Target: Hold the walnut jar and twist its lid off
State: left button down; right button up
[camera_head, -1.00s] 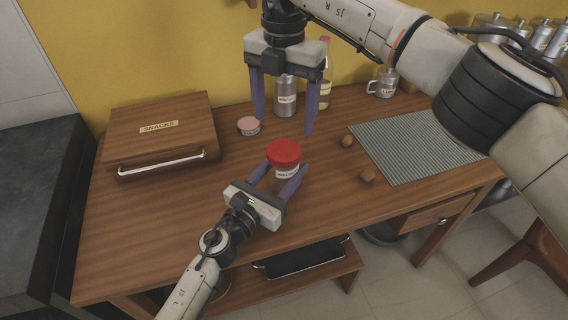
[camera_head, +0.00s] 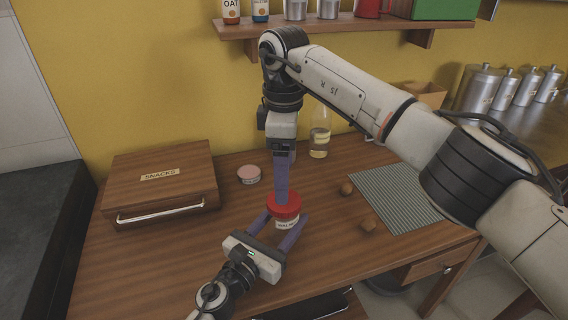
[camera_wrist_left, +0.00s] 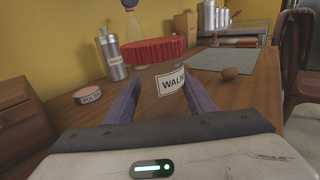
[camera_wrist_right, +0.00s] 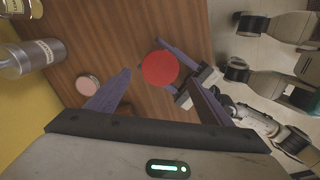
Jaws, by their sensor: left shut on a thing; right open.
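The walnut jar (camera_head: 285,224) stands on the table, a clear jar with a white label and a ribbed red lid (camera_head: 285,200). The lid is on the jar. My left gripper (camera_head: 287,216) is shut around the jar's body from the front; its purple fingers flank the label in the left wrist view (camera_wrist_left: 170,88). My right gripper (camera_head: 281,198) points down over the lid, seen edge-on. In the right wrist view its fingers (camera_wrist_right: 160,80) are apart, with the red lid between and beyond their tips.
A wooden snacks box (camera_head: 160,187) stands at left, a pink-topped tin (camera_head: 248,174) behind the jar. A bottle (camera_head: 319,142) and a steel canister (camera_wrist_left: 112,55) stand behind. A shelf (camera_head: 330,25) hangs above.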

jog(key=shift+f, duration=3.1)
